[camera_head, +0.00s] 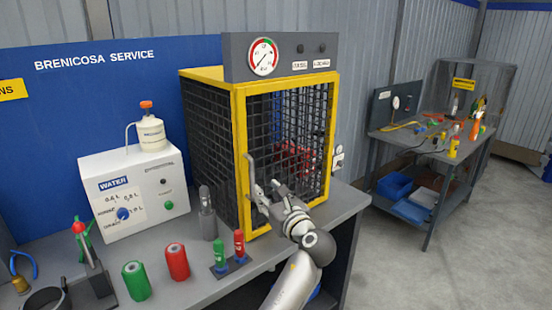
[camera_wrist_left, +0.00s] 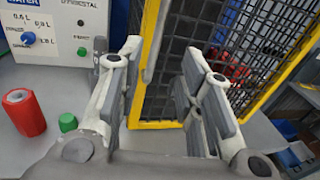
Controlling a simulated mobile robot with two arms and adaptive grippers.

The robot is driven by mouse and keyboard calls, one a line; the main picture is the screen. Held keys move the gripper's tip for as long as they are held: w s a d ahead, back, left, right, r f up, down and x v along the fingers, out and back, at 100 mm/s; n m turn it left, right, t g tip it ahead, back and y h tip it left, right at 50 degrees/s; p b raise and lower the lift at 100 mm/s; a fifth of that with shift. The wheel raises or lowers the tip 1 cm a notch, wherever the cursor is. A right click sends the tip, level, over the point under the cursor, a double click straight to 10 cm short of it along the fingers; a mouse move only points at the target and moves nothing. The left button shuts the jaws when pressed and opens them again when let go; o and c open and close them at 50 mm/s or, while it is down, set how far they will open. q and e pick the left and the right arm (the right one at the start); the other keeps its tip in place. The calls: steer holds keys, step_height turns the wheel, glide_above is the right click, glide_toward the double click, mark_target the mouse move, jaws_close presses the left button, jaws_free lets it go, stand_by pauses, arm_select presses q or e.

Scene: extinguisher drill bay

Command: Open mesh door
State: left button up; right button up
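The mesh door (camera_head: 240,150) is the yellow-framed front of a black mesh cage on the bench, and it looks closed. Its handle (camera_head: 250,172) is a grey vertical bar on the left side of the frame. My left gripper (camera_head: 265,193) is in front of the lower left part of the door, close to the handle. In the left wrist view the two fingers of the gripper (camera_wrist_left: 163,62) are spread apart. The handle (camera_wrist_left: 152,45) shows in the gap between them, nearer the left finger; contact cannot be told. My right gripper is not in view.
A gauge panel (camera_head: 278,57) tops the cage. Left of it stand a white water unit (camera_head: 135,193), a red cylinder (camera_head: 177,262), a green cylinder (camera_head: 136,281) and a grey bottle (camera_head: 207,215). Small red and green fittings (camera_head: 239,245) stand near the door's lower left corner.

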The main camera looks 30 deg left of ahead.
mark_target(253, 170)
arm_select(q)
steer(key=shift+y, duration=0.4)
steer(key=w+a+r, duration=0.1)
steer(key=a, duration=0.1)
steer(key=w+a+r+p, duration=0.1)
steer(key=w+a, duration=0.1)
steer(key=a, duration=0.1)
steer(key=w+a+r+p, duration=0.1)
steer(key=w+a, duration=0.1)
steer(key=a, duration=0.1)
steer(key=shift+w, duration=0.15)
steer(key=shift+w+a, duration=0.2)
steer(key=shift+a, duration=0.1)
steer(key=shift+a+f, duration=0.1)
steer(key=c, duration=0.6)
jaws_close()
